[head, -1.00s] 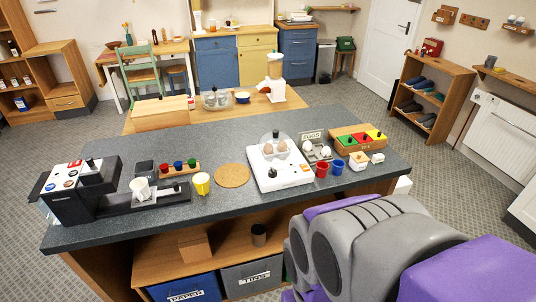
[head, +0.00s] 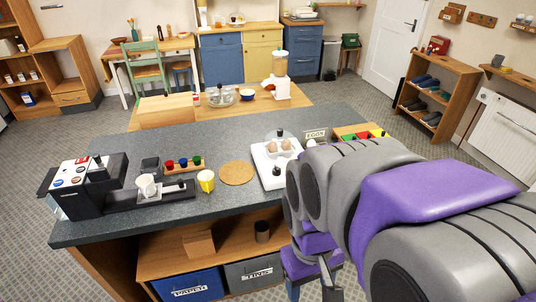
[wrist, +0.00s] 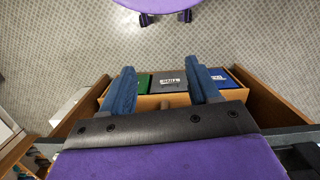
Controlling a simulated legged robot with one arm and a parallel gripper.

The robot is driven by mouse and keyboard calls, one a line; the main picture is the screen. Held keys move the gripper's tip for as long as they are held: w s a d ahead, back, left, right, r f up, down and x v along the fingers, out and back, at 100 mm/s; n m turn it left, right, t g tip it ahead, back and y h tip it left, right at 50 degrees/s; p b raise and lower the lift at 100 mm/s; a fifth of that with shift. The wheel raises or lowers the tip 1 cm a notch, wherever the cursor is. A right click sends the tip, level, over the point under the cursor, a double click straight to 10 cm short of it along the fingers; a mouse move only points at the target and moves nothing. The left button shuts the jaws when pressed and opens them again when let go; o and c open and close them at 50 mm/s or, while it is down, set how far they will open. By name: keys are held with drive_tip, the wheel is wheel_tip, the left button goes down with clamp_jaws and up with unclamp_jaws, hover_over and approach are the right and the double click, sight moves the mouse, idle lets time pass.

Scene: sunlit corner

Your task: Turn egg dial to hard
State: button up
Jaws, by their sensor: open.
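The egg cooker does not show in the wrist view.
A cork mat (head: 236,174), yellow cup (head: 206,181) and coffee machine (head: 85,187) stand left of the cooker on the counter (head: 222,208). Labelled bins (head: 187,285) are on the shelf below.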

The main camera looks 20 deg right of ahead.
drive_tip(key=w+d+r+n+p, duration=0.2)
drive_tip(key=w+r, duration=0.1)
drive_tip(key=w, duration=0.5)
drive_tip(key=w+d+r+n+p, duration=0.15)
drive_tip(key=w+r, duration=0.25)
drive_tip(key=w, duration=0.4)
drive_tip(key=n+t+p, duration=0.2)
drive_tip(key=n+p, duration=0.8)
drive_tip(key=n, duration=0.4)
hover_over(277, 170)
drive_tip(key=w, duration=0.2)
wheel_tip(277, 170, down, 4)
drive_tip(key=shift+m, duration=0.25)
drive_tip(key=f, duration=0.8)
drive_tip(key=f+b, duration=0.1)
drive_tip(key=f, duration=0.8)
drive_tip(key=shift+s+d+f+b, duration=0.15)
drive_tip(key=shift+d+f+b, duration=0.05)
drive_tip(key=shift+f+b, duration=0.1)
drive_tip(key=shift+r, duration=0.1)
drive_tip(key=c, duration=1)
